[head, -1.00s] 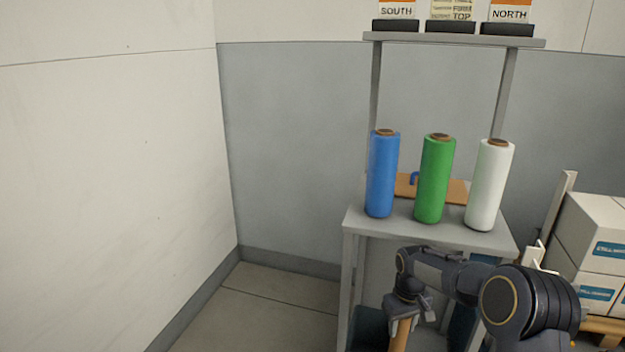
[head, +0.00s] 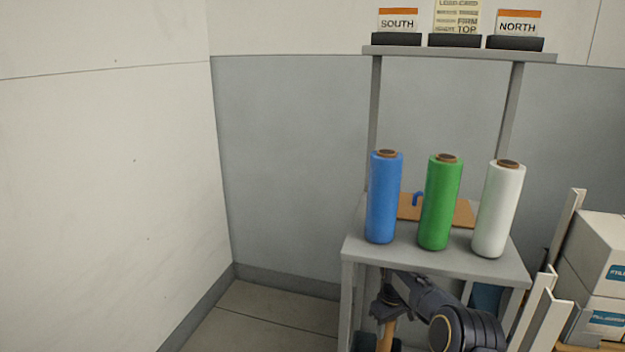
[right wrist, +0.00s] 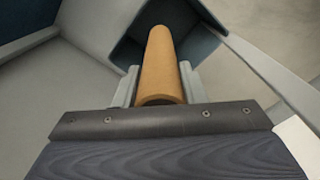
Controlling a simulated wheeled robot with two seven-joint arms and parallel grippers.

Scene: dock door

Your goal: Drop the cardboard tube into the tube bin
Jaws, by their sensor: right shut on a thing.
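The brown cardboard tube (head: 386,336) hangs roughly upright below my right gripper (head: 388,310), low in front of the grey stand; its lower part is cut off by the frame. In the right wrist view the tube (right wrist: 161,70) sits between the two grey fingers of my right gripper (right wrist: 158,85), which are shut on it. Beyond it is a dark blue open bin (right wrist: 205,38), and the tube's far end lines up with the bin's opening. I cannot tell whether that end is inside. My left gripper is not in view.
The grey stand (head: 440,262) carries a blue roll (head: 383,198), a green roll (head: 440,203) and a white roll (head: 498,210). Signs stand on its upper shelf (head: 460,53). White boxes (head: 600,262) are at right. The floor (head: 270,318) at left is clear.

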